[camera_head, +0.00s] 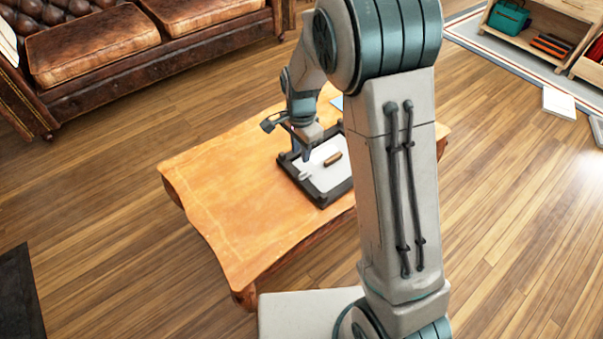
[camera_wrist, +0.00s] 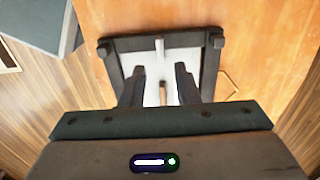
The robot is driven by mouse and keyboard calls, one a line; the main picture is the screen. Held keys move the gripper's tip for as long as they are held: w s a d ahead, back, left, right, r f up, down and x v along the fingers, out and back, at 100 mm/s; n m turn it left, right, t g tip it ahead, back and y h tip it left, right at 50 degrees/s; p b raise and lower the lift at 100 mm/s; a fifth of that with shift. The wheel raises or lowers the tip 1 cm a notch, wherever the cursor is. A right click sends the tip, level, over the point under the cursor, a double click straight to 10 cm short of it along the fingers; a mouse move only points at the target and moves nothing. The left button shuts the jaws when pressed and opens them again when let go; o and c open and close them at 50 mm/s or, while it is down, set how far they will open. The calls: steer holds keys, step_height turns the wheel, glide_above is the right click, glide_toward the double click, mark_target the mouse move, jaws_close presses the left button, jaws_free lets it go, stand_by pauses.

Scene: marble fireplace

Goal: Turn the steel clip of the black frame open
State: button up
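The black frame (camera_head: 330,193) lies on the wooden table, with a white panel (camera_head: 325,176) inside it and dark blocks at its corners. The frame also shows in the wrist view (camera_wrist: 190,42). A small pale piece, apparently the steel clip (camera_wrist: 159,48), points inward across the middle of the frame's far bar there. In the head view the clip (camera_head: 305,175) is small at the left side. A brown handle-like piece (camera_head: 333,159) lies on the panel. My gripper (camera_wrist: 160,71) is open and empty above the frame, its fingers either side of the panel's middle. Contact cannot be told.
The wooden table (camera_head: 235,215) is clear to the left of the frame. A thin light-blue item (camera_head: 337,102) lies behind my arm. A brown leather sofa (camera_head: 110,45) stands at the upper left, and a low shelf (camera_head: 545,30) at the upper right.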

mark_target(305, 175)
step_height(305, 175, down, 9)
steer(key=shift+f+b, duration=0.15)
steer(key=shift+b, duration=0.95)
jaws_close()
